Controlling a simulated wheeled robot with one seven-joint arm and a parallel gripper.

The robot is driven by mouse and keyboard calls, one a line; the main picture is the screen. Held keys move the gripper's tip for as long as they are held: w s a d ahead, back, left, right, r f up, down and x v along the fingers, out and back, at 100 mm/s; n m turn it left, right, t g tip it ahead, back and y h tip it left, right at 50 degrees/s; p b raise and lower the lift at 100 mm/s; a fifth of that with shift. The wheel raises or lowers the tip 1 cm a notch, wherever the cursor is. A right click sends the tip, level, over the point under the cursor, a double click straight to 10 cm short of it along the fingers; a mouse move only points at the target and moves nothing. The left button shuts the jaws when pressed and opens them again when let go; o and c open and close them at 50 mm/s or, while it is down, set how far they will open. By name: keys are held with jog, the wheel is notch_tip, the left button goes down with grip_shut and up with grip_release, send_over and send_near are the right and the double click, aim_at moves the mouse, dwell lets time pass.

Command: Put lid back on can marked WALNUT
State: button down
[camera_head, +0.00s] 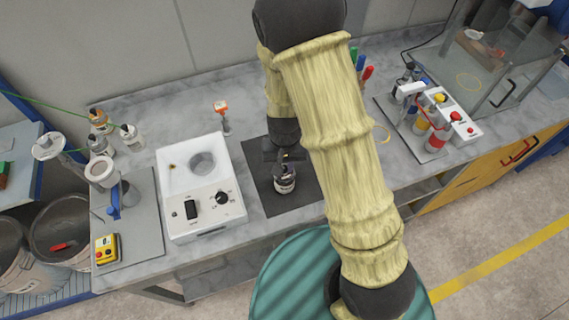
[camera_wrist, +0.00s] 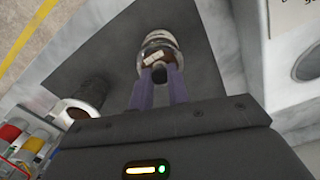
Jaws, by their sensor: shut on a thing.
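A small can (camera_head: 285,185) with a pale label stands on the dark mat in the head view. My gripper (camera_head: 285,162) is low, right above it, and its dark body hides part of the can. In the wrist view, the purple fingers of my gripper (camera_wrist: 157,76) close at a small round silvery piece (camera_wrist: 158,42) with a brown part and pale label. I cannot tell whether it is the lid, the can or both together. The label is too small to read. Another dark cylinder (camera_wrist: 88,97) with a pale rim shows to its left.
A white device with a round well (camera_head: 202,195) stands left of the mat (camera_head: 265,205). Several small labelled containers (camera_head: 101,142) stand farther left. A bottle with an orange top (camera_head: 222,112) is behind. A rack of bottles (camera_head: 432,120) and a clear-walled box (camera_head: 485,65) are at right.

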dwell(0.9)
jog(key=c, duration=0.8)
grip_release()
jog(key=shift+r+p, duration=3.25)
jog(key=shift+r, duration=0.25)
grip_shut()
